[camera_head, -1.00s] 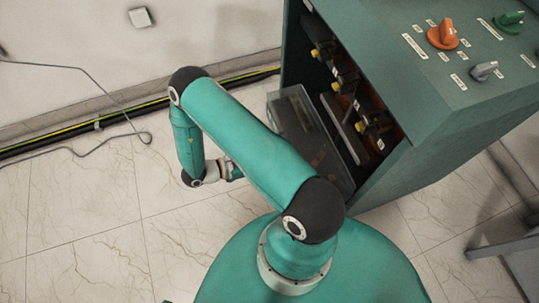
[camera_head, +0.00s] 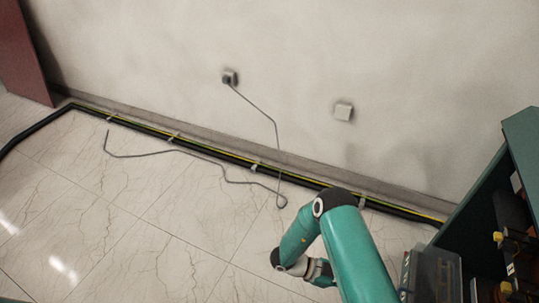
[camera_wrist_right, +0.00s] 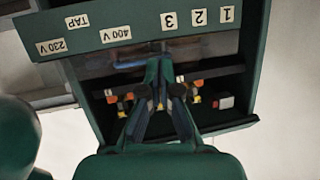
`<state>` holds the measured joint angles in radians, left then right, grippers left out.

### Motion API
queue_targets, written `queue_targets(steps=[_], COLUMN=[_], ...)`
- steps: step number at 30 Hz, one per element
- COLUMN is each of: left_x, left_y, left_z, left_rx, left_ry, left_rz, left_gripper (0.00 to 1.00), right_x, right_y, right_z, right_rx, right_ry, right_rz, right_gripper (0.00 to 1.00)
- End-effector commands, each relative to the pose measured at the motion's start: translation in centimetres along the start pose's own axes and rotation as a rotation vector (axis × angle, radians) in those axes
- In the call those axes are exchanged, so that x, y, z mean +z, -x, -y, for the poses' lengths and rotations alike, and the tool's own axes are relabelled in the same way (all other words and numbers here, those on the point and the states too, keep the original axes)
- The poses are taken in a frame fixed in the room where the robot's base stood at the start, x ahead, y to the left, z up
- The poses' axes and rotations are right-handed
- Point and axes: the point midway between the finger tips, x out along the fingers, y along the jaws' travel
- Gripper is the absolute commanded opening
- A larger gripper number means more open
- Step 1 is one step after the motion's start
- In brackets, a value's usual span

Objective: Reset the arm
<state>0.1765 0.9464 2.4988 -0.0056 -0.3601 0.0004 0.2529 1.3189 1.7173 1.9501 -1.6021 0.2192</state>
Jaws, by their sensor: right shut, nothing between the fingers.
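My right gripper (camera_wrist_right: 163,72) shows in the right wrist view with its two dark fingers together and nothing between them. It points at the open front of the green cabinet (camera_wrist_right: 262,75); whether it touches anything there I cannot tell. In the head view a teal arm of mine rises from the lower right and bends down on the left. My left gripper is not visible.
The green cabinet (camera_head: 522,130) stands at the right edge of the head view, with a clear panel (camera_head: 432,272) beside its opening. A dark cable run (camera_head: 230,155) follows the wall, and a thin grey cord (camera_head: 190,152) lies on the floor.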

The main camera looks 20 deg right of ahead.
Motion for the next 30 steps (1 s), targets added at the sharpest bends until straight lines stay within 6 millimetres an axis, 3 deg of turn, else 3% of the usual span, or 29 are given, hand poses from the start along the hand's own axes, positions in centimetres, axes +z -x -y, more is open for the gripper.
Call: queue_targets(steps=[3, 6, 9, 11, 14, 18, 22, 27, 29, 30], left_x=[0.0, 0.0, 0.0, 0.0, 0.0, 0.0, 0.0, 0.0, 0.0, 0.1], left_y=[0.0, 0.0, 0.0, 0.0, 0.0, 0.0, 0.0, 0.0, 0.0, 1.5], left_z=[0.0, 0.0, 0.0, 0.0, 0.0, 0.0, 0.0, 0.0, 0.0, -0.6], left_rx=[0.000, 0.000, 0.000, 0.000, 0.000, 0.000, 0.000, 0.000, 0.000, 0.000], left_ry=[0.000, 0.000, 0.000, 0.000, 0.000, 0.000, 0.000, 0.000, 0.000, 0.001], left_rz=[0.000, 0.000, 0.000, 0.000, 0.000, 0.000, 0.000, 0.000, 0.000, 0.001], left_gripper=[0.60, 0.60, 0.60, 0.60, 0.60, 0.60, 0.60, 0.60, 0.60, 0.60], right_x=[0.2, 1.7, 3.6, 4.7, 6.2, 7.2, 7.0, 5.9, 5.5, 3.9], right_y=[1.2, 3.6, 7.2, 9.7, 13.8, 17.6, 19.0, 18.9, 18.5, 18.9], right_z=[4.3, 7.0, 7.8, 7.3, 4.5, -1.8, -8.0, -15.4, -17.1, -16.9], right_rx=[-0.244, -0.471, -0.689, -0.814, -1.008, -1.218, -1.346, -1.458, -1.479, -1.476], right_ry=[0.057, 0.163, 0.316, 0.429, 0.647, 0.973, 1.251, 1.601, 1.717, 1.722], right_rz=[0.160, 0.334, 0.511, 0.615, 0.779, 0.963, 1.082, 1.192, 1.216, 1.213], right_gripper=[0.00, 0.00, 0.00, 0.00, 0.00, 0.00, 0.00, 0.00, 0.00, 0.00])
